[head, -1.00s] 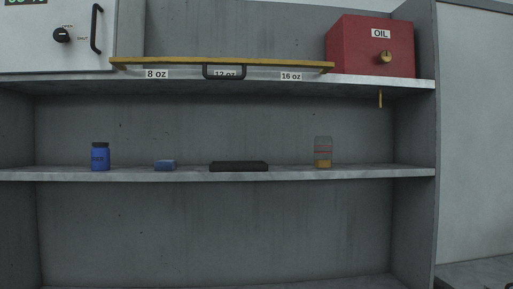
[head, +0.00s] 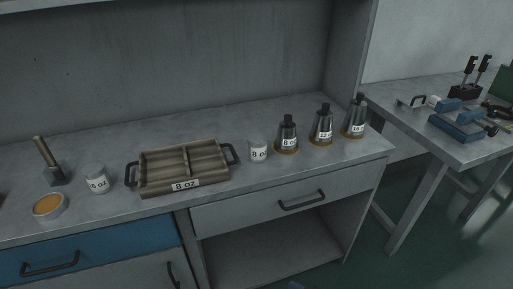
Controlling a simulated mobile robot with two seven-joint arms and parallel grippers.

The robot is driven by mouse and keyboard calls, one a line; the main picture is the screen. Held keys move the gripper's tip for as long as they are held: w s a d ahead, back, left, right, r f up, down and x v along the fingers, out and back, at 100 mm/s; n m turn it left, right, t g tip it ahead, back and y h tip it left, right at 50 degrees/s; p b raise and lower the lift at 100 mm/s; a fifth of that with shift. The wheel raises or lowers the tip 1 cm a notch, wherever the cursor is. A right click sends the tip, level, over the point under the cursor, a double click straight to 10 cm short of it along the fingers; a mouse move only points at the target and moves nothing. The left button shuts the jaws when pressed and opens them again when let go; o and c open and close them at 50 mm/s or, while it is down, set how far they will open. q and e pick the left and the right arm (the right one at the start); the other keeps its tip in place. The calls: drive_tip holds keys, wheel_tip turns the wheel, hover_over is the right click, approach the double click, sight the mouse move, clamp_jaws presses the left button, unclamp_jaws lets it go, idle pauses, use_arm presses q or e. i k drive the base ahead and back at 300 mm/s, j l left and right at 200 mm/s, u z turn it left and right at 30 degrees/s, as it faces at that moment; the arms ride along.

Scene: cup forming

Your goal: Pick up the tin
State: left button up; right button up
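A small round open tin (head: 49,207) with orange-yellow contents stands on the left part of the grey counter, near its front edge. It is the thing that looks most like the tin; no label shows on it. Neither of my grippers is in the head view, and nothing touches the tin.
Behind the tin stands a block with an upright rod (head: 47,158). To its right are a white cup (head: 96,179), a handled tray marked 8 oz (head: 160,191), another white cup (head: 258,150) and dark cones (head: 321,127). A side table (head: 460,147) holds blue tools.

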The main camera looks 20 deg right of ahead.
sight(258, 141)
drive_tip(key=k+l, duration=0.1)
drive_tip(key=l, duration=0.3)
drive_tip(key=k+l, duration=0.15)
drive_tip(key=l, duration=0.2)
drive_tip(key=k+l, duration=0.1)
drive_tip(key=l, duration=0.3)
